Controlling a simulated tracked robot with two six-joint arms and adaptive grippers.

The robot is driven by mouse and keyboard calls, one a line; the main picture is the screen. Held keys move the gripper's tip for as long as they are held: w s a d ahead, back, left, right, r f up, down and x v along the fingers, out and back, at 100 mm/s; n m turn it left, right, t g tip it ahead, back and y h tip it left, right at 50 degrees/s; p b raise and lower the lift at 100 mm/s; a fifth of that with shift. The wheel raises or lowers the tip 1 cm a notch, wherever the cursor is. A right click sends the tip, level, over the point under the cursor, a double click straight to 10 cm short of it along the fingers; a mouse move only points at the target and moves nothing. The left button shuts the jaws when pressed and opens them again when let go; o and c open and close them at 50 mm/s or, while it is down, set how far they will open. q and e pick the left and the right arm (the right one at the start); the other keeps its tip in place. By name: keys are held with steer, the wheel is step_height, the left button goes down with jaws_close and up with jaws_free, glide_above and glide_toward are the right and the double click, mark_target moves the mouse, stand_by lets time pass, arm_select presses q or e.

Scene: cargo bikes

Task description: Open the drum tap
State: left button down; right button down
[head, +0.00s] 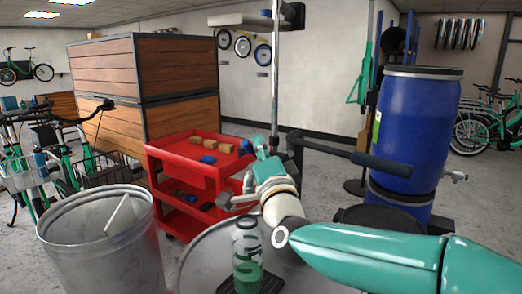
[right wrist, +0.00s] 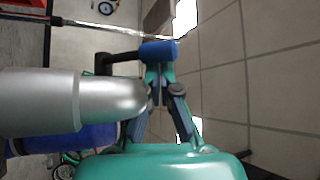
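The blue drum (head: 412,120) stands upright at the right in the head view, on top of another blue drum (head: 398,200). A small metal tap (head: 455,176) sticks out to the right near the upper drum's base. Its handle position is too small to tell. My right arm crosses the lower right, and my right gripper (head: 264,148) points away near the red cart, well left of the tap. In the right wrist view its fingertips (right wrist: 158,76) come together with nothing visible between them. They appear beside the blue end of a dark bar. My left gripper is not in view.
A dark bar (head: 330,150) runs from near a chrome pole (head: 275,80) towards the drum's front. A red cart (head: 180,158), a metal bin (head: 100,245) and a round table with a bottle (head: 247,255) stand left. Bikes (head: 490,130) stand behind the drum.

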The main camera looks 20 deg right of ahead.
steer(key=shift+w+d+r, duration=0.1)
steer(key=shift+d+r, duration=0.3)
steer(key=shift+d, duration=0.05)
steer(key=shift+d+r, duration=0.4)
steer(key=shift+d, duration=0.25)
steer(key=shift+d+r, duration=0.35)
steer(key=shift+d, duration=0.25)
steer(key=f+b+v, duration=0.1)
steer(key=b+v, duration=0.2)
steer(key=v, duration=0.6)
steer(key=shift+d+f, duration=0.3)
steer(key=shift+f, duration=0.1)
